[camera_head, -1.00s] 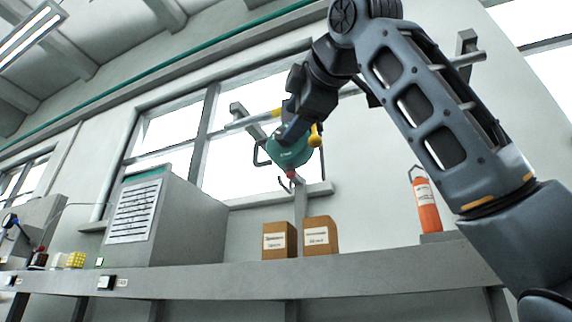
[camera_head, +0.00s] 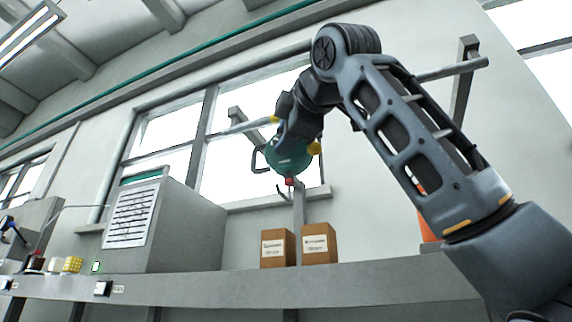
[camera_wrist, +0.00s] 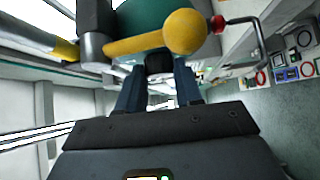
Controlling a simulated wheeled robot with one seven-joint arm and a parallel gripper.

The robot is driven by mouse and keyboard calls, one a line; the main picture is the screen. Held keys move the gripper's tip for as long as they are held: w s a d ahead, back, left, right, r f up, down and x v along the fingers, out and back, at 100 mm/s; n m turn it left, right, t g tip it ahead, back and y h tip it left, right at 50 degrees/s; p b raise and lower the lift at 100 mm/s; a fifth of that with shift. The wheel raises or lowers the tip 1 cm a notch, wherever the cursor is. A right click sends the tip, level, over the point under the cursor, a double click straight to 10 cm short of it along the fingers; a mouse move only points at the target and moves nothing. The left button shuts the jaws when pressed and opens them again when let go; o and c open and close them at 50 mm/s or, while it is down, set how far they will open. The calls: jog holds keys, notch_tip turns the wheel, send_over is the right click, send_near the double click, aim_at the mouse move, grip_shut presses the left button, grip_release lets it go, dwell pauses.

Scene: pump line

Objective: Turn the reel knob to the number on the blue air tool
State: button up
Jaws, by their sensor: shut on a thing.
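The green reel (camera_head: 286,158) hangs from an overhead bar in front of the window, with a yellow-ended part beside it and a red ball below. In the wrist view the reel (camera_wrist: 140,14) fills the top, with a yellow lever (camera_wrist: 150,40) across it. My gripper (camera_wrist: 160,74) is shut on a dark knob (camera_wrist: 158,61), seemingly the reel knob, at the reel's near face. My wrist hides much of it in the head view. The knob's number marks are not readable. I cannot make out the blue air tool for certain.
Two brown boxes (camera_head: 319,245) stand on the grey shelf (camera_head: 380,284) below. A large grey cabinet (camera_head: 190,225) with a paper sheet stands left. An orange cylinder (camera_head: 424,232) is mostly behind my arm. In the wrist view a bent metal handle (camera_wrist: 262,42) is at right.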

jog(key=c, duration=0.4)
jog(key=shift+f, duration=0.1)
jog(key=shift+w+a+f+m+t+h+b, duration=0.2)
jog(key=shift+m+t+h+b, duration=1.1)
jog(key=shift+m, duration=1.05)
jog(key=shift+s+a+f+m+t+h+b, duration=0.15)
jog(key=shift+f+m+t+h+b, duration=0.3)
jog(key=shift+m+t+b, duration=1.1)
jog(key=shift+w+a+f+m+t+h+b, duration=0.2)
jog(key=shift+m+t+h+b, duration=0.8)
jog(key=shift+m, duration=2.2)
jog(key=shift+r+m+t+h+p, duration=0.1)
jog(key=shift+m+t+h+p, duration=0.2)
jog(key=shift+t+h+p, duration=0.25)
jog(key=shift+y, duration=0.3)
jog(key=o, duration=1)
